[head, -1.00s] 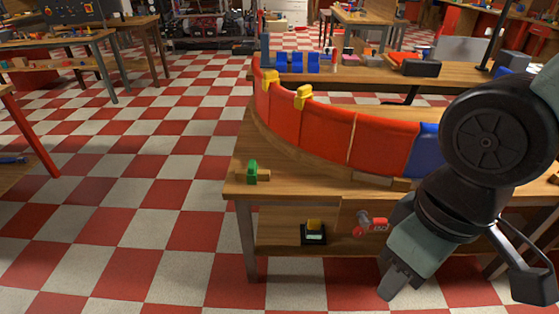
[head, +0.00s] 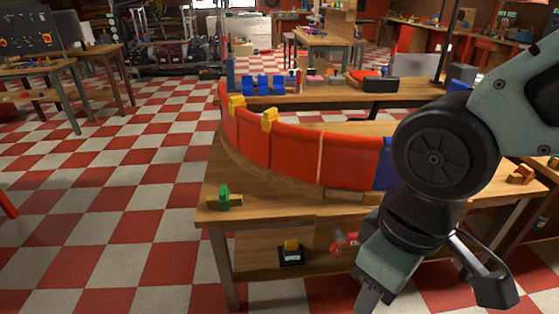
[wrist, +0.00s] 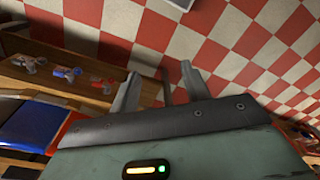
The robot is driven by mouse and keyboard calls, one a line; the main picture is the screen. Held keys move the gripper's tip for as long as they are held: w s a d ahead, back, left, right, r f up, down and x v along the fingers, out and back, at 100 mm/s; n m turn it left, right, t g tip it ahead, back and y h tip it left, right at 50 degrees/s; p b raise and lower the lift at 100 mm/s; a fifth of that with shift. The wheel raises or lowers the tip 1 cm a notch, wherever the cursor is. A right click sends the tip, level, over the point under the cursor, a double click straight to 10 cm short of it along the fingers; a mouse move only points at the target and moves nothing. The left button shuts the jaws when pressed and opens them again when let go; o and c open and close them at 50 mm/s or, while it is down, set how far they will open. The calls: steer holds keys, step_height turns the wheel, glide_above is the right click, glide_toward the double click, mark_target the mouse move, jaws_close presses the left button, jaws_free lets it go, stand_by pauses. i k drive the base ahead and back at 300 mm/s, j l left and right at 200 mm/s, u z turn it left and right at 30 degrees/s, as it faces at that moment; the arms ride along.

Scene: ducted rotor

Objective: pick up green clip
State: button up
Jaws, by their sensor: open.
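The green clip (head: 224,197) sits on the left front corner of the wooden table, by a small wooden block, in the head view. I cannot make it out in the wrist view. My gripper (wrist: 161,84) is open and empty in the wrist view, with checkered floor past its fingers. In the head view my gripper (head: 368,300) hangs low in front of the table, right of the clip and well apart from it, partly cut off by the frame's bottom.
A curved red and blue panel wall (head: 280,150) with two yellow clips (head: 269,119) stands on the table (head: 290,214). A red tool (head: 344,241) and a black box with a yellow top (head: 291,255) are on the shelf below. Checkered floor left of the table is clear.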

mark_target(222, 201)
steer(key=i+j, duration=0.25)
steer(key=j, duration=0.15)
steer(key=i+j, duration=0.25)
steer(key=j, duration=0.15)
steer(key=i+j, duration=0.25)
steer(key=j, duration=0.15)
steer(key=i+j, duration=0.25)
steer(key=j, duration=0.15)
steer(key=j+u, duration=0.05)
